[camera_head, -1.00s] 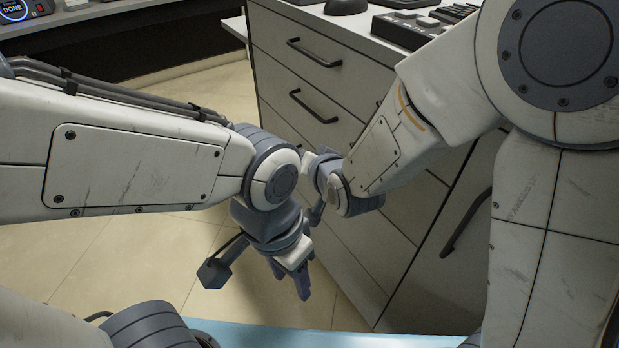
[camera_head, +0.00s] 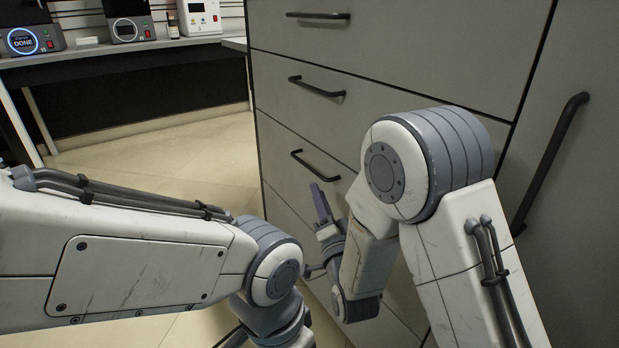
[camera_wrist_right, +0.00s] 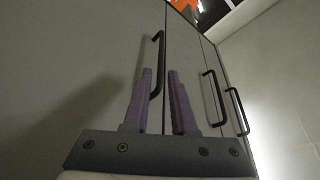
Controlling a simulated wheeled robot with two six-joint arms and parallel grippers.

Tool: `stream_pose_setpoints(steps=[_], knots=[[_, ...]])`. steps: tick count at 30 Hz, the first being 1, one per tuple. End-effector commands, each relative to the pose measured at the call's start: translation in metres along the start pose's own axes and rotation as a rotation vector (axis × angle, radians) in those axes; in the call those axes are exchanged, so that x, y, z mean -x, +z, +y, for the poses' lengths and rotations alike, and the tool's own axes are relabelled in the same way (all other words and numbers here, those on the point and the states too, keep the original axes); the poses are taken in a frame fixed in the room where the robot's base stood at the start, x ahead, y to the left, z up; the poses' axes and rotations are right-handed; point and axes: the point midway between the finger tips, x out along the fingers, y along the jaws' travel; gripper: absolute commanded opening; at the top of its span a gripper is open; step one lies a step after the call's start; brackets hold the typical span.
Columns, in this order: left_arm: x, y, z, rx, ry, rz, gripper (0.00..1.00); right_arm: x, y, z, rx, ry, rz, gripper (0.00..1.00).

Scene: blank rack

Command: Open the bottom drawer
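A grey cabinet shows its drawers shut in the head view. My right gripper (camera_head: 318,190) is just below this handle, with one purple finger showing, pointing up. In the right wrist view, my right gripper (camera_wrist_right: 160,75) has its two purple fingers apart with nothing gripped. The nearest handle (camera_wrist_right: 157,65) appears beyond the fingertips, near the gap; I cannot tell whether they touch. My left wrist is at the bottom edge of the head view, its fingers cut off.
Two more drawer handles, the middle one (camera_head: 317,87) and the top one (camera_head: 318,15), are above. A long door handle (camera_head: 552,160) is at the right. A bench (camera_head: 130,55) with devices stands at the back left. Tiled floor (camera_head: 150,160) is open left of the cabinet.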

Motion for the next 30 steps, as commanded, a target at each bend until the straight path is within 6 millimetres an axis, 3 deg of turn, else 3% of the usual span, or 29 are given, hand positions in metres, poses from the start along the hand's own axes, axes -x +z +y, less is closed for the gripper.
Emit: stream_pose_setpoints(steps=[15,21,29,30], knots=[[-0.021,0.001,-0.002,0.0,0.0,0.0,0.5,-0.085,0.0,0.0,0.003,-0.002,0.002,0.25],[-0.023,0.001,-0.002,0.0,0.0,0.0,0.5,-0.098,-0.001,-0.001,0.003,0.0,0.0,0.25],[-0.023,0.001,-0.002,0.0,0.0,0.0,0.5,-0.099,-0.001,-0.001,0.003,0.001,-0.001,0.25],[-0.023,0.001,-0.002,0.0,0.0,0.0,0.5,-0.099,-0.001,-0.001,0.003,0.001,-0.001,0.1]])
